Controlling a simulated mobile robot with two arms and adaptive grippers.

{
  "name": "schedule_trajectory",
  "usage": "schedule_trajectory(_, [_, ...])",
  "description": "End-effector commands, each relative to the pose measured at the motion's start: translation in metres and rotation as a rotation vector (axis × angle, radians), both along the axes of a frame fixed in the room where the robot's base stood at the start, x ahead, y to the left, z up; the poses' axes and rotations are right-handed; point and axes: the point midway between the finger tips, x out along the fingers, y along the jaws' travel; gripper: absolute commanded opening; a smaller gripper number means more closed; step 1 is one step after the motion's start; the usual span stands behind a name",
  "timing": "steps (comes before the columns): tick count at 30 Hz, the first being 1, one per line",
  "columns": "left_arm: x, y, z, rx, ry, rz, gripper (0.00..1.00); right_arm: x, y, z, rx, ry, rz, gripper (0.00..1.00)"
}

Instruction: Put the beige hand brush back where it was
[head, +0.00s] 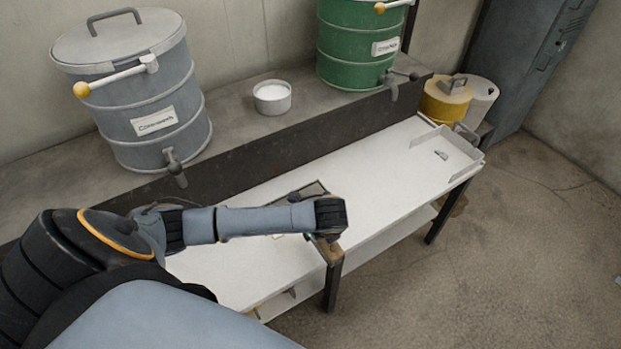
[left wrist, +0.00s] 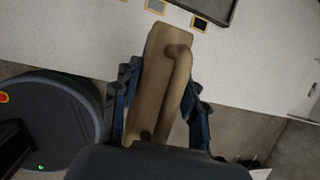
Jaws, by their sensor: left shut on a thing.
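The beige hand brush (left wrist: 163,75) is a long block with a raised handle, seen in the left wrist view. My left gripper (left wrist: 160,100) is shut on it, with a dark finger on each side. In the head view my left arm reaches right, and its wrist end is above the front edge of the white table (head: 388,176). The gripper there is mostly hidden under the wrist. In the left wrist view the brush's far end overlaps the white tabletop (left wrist: 85,35); I cannot tell whether it touches. My right gripper is not in view.
A dark-rimmed tray (left wrist: 230,14) and small framed tags (left wrist: 198,22) lie on the table near the brush. A white tray (head: 462,152) sits at the table's right end. Grey (head: 150,95) and green (head: 350,45) drums and a white bowl (head: 272,98) stand on the shelf behind.

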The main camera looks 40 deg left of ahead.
Motion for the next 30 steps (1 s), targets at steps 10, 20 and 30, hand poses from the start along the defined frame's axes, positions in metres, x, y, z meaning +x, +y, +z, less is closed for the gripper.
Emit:
schedule_trajectory(10, [0.002,0.027,-0.031,0.002,-0.001,0.003,0.06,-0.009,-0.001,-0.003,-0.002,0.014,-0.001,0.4])
schedule_trajectory(20, [0.002,0.025,-0.06,0.0,-0.004,-0.001,0.06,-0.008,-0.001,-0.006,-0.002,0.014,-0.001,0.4])
schedule_trajectory(30, [0.002,0.025,-0.062,0.0,-0.002,-0.001,0.55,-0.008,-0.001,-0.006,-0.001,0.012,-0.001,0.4])
